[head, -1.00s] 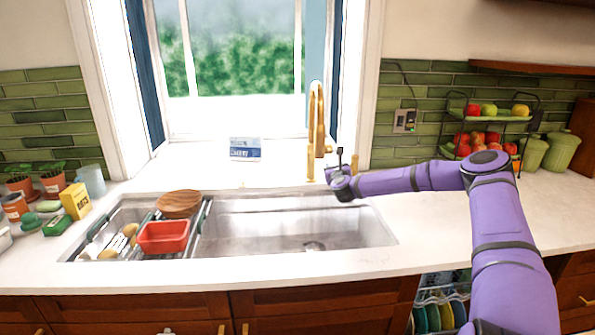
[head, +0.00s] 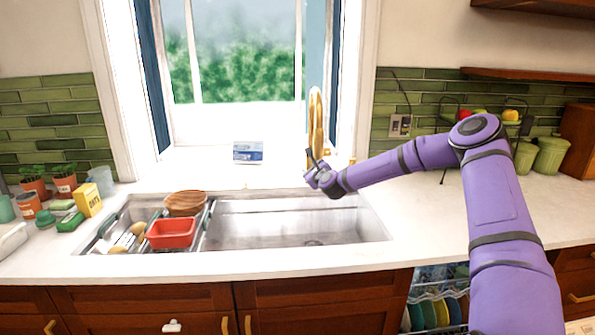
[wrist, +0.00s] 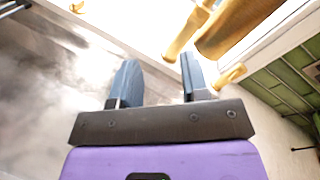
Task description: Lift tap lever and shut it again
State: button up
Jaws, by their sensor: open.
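The brass tap (head: 315,118) stands behind the sink, in front of the window. In the wrist view its thick brass body (wrist: 235,28) shows at the upper right. A short brass piece that looks like the tap lever (wrist: 230,77) sticks out just right of my right finger; I cannot tell whether it touches. My gripper (wrist: 158,78) is open, with two blue-grey fingers apart and nothing between them. In the head view my gripper (head: 310,158) is at the tap's base and partly hides it; the lever is hard to make out there.
The sink (head: 290,222) lies below my arm. A red tub (head: 170,233) and a brown bowl (head: 185,203) sit at its left side. A blue-white box (head: 248,152) stands on the sill. A fruit rack (head: 485,113) is partly behind my arm.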

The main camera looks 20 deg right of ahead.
jog(key=s+a+r+n+g+y, duration=0.1)
jog(key=s+a+r+n+y, duration=0.1)
jog(key=a+n, duration=0.3)
jog(key=shift+s+a, duration=0.4)
jog(key=shift+a, duration=0.35)
jog(key=shift+r, duration=0.1)
